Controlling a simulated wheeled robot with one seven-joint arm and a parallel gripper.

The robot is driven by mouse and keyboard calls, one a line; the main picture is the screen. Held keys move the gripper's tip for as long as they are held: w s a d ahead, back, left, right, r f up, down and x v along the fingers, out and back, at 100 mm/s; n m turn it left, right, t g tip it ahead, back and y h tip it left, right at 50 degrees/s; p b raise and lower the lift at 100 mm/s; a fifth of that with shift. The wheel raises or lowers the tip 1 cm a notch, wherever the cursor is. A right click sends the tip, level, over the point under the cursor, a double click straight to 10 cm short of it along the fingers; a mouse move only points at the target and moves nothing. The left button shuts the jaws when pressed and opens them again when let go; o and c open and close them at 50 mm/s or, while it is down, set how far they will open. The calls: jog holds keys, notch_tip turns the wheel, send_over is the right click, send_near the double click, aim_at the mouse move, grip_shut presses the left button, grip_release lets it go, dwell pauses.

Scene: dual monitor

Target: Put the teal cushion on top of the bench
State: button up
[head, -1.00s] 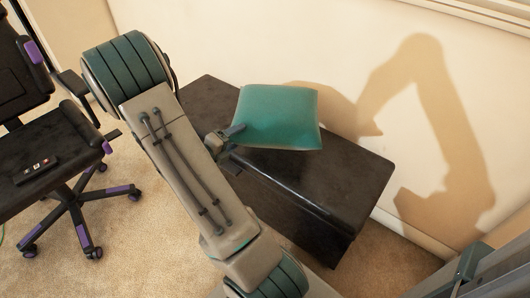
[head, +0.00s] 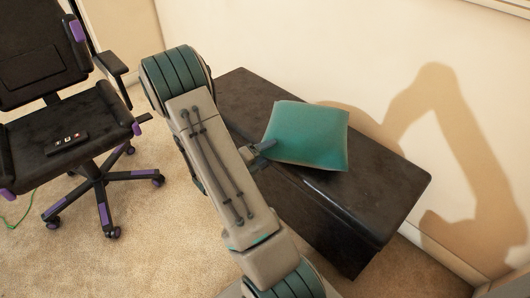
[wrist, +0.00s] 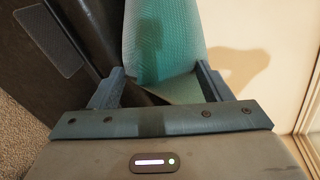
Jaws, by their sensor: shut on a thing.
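The teal cushion (head: 307,135) is over the middle of the dark bench (head: 372,192), tilted, in the head view. Its lower edge is close to the bench top; I cannot tell whether it touches. My gripper (head: 265,148) is at the cushion's left side, partly hidden behind my arm. In the wrist view the cushion (wrist: 165,45) runs away from between the two fingers of my gripper (wrist: 160,80), which is shut on its near end. The dark bench also shows on the left of the wrist view (wrist: 98,20).
A black and purple office chair (head: 85,125) stands on the carpet at the left, with a small remote (head: 68,141) on its seat. A pale wall (head: 330,45) runs close behind the bench. Carpet is clear between chair and bench.

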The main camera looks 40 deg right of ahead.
jog(key=o, duration=1.4)
jog(key=shift+r, duration=0.1)
